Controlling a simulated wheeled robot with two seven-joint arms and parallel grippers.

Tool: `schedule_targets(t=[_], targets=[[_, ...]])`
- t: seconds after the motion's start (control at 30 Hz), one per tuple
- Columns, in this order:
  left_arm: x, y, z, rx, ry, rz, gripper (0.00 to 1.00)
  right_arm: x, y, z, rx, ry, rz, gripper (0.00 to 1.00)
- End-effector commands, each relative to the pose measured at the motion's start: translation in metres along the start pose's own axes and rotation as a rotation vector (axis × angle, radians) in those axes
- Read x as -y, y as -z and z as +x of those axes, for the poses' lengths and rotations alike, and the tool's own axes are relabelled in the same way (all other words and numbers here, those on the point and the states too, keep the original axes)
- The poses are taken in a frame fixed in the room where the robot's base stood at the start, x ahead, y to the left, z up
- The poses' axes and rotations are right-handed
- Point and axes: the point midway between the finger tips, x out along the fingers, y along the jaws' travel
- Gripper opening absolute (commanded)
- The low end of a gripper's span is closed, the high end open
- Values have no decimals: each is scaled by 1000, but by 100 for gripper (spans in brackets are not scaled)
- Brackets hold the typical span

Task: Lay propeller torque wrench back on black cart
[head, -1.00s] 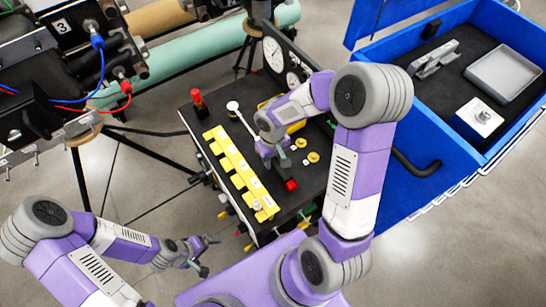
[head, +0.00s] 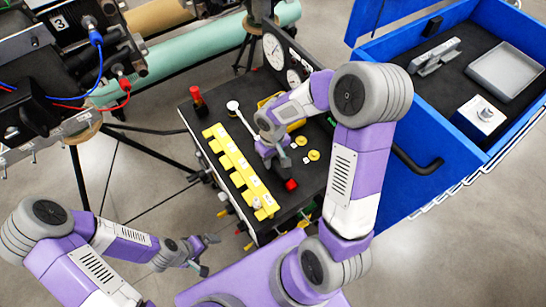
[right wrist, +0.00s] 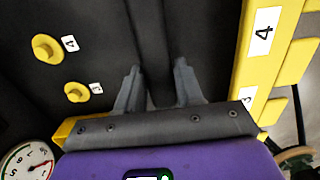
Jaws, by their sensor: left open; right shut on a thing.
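The black cart (head: 285,213) stands in the middle of the head view. On its top is a long tool that looks like the torque wrench, with a pale round head (head: 232,106), a thin shaft and a red end (head: 291,184). My right gripper (head: 277,160) is over the cart top, shut on the wrench's dark handle. In the right wrist view a dark bar (right wrist: 150,45) runs between the fingers (right wrist: 158,90). Whether the wrench touches the cart top is not clear. My left gripper (head: 205,255) is open and empty, left of the cart.
A yellow numbered rack (head: 238,170) lies along the cart's left side. A red-capped item (head: 197,97), yellow round pieces (head: 313,155) and gauges (head: 273,53) are also on the cart. A blue case (head: 390,175) with grey parts stands to the right. The turbine stand fills the upper left.

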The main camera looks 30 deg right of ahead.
Motion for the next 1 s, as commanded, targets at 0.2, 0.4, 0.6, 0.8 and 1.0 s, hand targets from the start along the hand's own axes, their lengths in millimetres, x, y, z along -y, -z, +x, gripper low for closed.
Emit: schedule_targets(t=[0.2,0.4,0.6,0.8,1.0], targets=[[1,0,4,0,0,0,100,0,1,3,-4,0,-1,0],[1,0,3,0,0,0,100,0,1,3,-3,0,-1,0],[1,0,3,0,0,0,100,0,1,3,-2,0,0,56],[1,0,3,0,0,0,100,0,0,4,-1,0,0,66],[1,0,3,0,0,0,100,0,-1,4,3,0,0,75]])
